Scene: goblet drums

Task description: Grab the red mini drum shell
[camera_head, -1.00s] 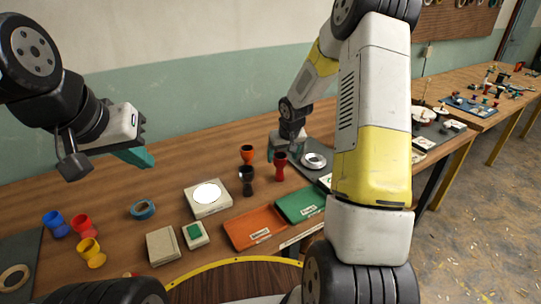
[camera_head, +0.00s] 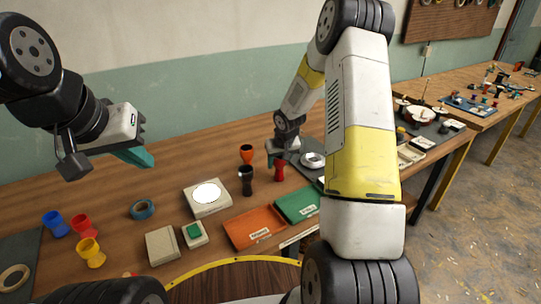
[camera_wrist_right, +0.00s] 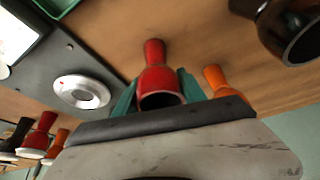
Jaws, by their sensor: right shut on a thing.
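The red mini drum shell (camera_head: 280,171) stands on the table, its top now hidden behind my right gripper (camera_head: 279,155). In the right wrist view the red shell (camera_wrist_right: 154,70) sits between the two teal fingers of my right gripper (camera_wrist_right: 158,90), which are shut on it. Its dark open mouth faces the wrist camera. My left gripper (camera_head: 138,157) hangs empty above the table at the left; its finger gap is not clearly seen.
An orange drum (camera_head: 247,153) and a black drum (camera_head: 246,182) stand close by the red shell. Another red drum (camera_head: 83,224) stands at the left with blue and yellow ones. Orange (camera_head: 254,229) and green (camera_head: 298,205) trays lie in front. A grey mat (camera_wrist_right: 50,62) holds a white ring.

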